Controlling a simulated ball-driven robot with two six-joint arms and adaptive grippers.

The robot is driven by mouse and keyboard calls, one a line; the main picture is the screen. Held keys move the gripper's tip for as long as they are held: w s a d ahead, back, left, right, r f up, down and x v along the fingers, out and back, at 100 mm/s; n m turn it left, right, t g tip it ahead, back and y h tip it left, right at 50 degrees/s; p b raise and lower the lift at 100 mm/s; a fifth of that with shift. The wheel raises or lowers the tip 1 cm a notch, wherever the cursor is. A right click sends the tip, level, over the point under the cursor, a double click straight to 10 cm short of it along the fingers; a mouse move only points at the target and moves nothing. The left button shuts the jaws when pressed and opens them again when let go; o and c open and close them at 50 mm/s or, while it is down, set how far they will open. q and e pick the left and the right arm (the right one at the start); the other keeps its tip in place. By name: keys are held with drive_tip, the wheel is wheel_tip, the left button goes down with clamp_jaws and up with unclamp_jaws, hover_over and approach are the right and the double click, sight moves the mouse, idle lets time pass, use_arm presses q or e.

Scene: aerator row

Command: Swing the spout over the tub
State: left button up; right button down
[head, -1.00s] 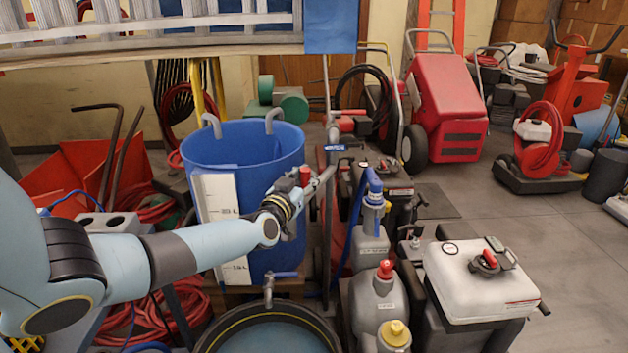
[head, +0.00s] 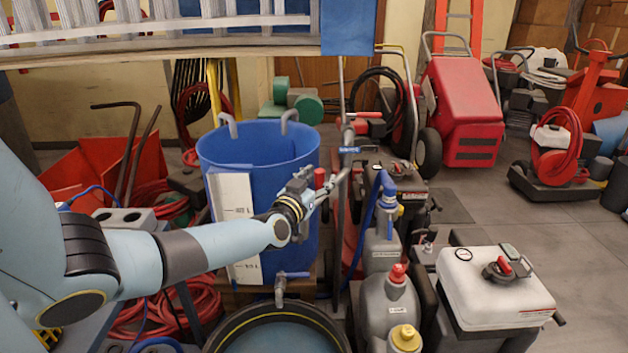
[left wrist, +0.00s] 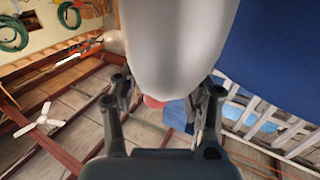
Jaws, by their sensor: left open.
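The blue tub (head: 222,165) stands upright left of centre in the head view. A grey pipe, which looks like the spout (head: 341,182), slants just right of the tub's rim, with a red piece (head: 320,178) beside its lower end. My left gripper (head: 308,186) is in front of the tub's right side, close to that end. In the left wrist view my left gripper (left wrist: 163,100) is open, and a large pale rounded part (left wrist: 180,45) fills the space ahead of the fingers. I cannot tell whether they touch it. My right gripper is out of view.
Grey bottles (head: 388,305) and a white-topped tank (head: 480,290) crowd the right of the arm. A slatted rack (head: 160,30) crosses the top left. Open floor lies far right.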

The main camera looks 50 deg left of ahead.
use_arm(q)
drive_tip(key=v, duration=1.2)
